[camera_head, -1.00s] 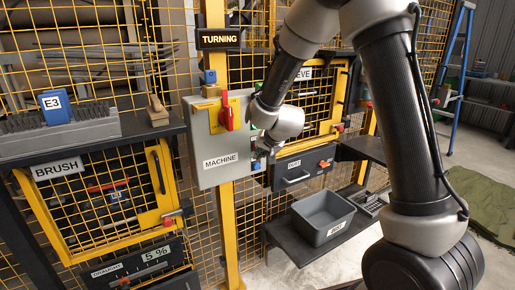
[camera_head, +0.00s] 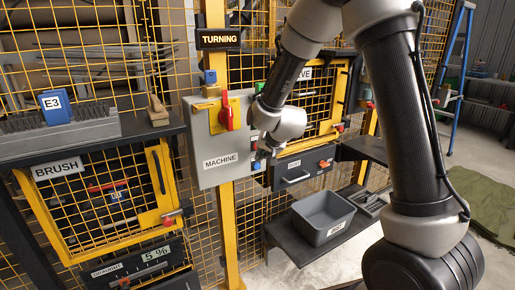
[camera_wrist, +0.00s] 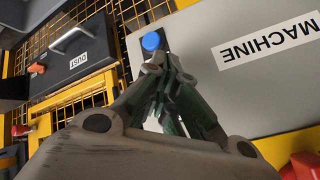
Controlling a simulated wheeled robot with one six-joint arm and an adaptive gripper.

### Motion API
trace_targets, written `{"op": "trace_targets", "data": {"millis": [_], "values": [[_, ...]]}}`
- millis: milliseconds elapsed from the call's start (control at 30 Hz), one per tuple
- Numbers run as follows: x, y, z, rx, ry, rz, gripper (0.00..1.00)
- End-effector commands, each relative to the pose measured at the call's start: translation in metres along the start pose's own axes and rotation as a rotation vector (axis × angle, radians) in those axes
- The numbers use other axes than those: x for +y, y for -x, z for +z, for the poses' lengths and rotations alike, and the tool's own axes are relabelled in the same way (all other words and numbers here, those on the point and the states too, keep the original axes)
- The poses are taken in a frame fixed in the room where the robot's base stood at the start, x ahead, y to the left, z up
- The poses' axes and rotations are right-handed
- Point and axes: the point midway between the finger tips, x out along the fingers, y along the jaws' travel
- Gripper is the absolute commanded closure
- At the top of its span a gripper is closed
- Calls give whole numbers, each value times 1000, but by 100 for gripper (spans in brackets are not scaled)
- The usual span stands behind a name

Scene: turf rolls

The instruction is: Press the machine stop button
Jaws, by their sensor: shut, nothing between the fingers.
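The grey machine box (camera_head: 205,165), labelled MACHINE, is on a yellow post. It also fills the upper right of the wrist view (camera_wrist: 215,85). A red handle (camera_head: 227,113) sits on its yellow plate. At the box's right side I see a green part (camera_head: 260,87) above and a blue button (camera_head: 256,165) below. My gripper (camera_wrist: 162,64) is shut and empty. In the wrist view its tips are close to the blue button (camera_wrist: 151,41); I cannot tell whether they touch the box. No button marked stop is readable; my wrist and fingers hide the strip between green and blue.
A drawer labelled DUST (camera_head: 300,168) and a yellow mesh door are right of the box. A grey bin (camera_head: 322,217) stands on a low shelf below. A left shelf holds a brush block and the E3 block (camera_head: 56,106). Mesh fencing surrounds the post.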

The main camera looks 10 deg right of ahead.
Motion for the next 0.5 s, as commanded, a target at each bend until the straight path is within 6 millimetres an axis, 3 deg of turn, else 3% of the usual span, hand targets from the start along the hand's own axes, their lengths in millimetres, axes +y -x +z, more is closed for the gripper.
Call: {"op": "trace_targets", "data": {"millis": [500], "values": [[6,9,6,0,1,0,100]]}}
